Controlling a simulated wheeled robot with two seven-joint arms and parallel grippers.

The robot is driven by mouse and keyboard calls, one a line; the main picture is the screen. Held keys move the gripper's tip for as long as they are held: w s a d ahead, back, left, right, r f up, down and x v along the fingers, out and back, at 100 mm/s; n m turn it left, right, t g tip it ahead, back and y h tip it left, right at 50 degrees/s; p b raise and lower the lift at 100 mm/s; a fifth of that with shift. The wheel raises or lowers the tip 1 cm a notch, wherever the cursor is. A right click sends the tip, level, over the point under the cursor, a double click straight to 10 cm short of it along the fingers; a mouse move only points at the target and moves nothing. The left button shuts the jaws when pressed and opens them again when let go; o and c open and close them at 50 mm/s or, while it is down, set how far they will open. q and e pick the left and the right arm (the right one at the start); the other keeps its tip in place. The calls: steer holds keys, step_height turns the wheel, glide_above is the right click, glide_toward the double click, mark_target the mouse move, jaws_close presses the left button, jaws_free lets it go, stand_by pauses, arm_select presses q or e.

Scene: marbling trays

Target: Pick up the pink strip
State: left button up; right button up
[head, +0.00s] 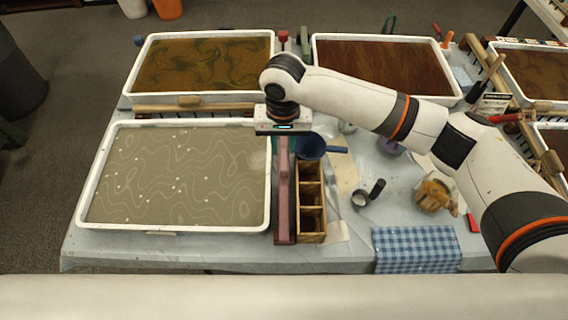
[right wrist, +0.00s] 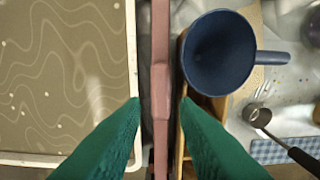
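The pink strip (head: 283,200) is a long, narrow bar lying front to back between the beige tray at left and the wooden compartment box. It also runs upright through the middle of the right wrist view (right wrist: 160,60). My right gripper (head: 283,142) is above the strip's far part, pointing down. In the right wrist view its green fingers (right wrist: 159,105) are apart, one on each side of the strip, with small gaps showing. I cannot tell how far above the strip the fingertips are. My left gripper is not in view.
The beige patterned tray (head: 268,190) is close on the left. The wooden compartment box (head: 311,238) is close on the right, with a blue cup (head: 311,147) at its far end. A checked blue cloth (head: 415,250) lies front right.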

mark_target(284, 159)
step_height(284, 159, down, 8)
steer(key=shift+d+p, duration=0.1)
steer(key=shift+p, duration=0.3)
steer(key=c, duration=0.5)
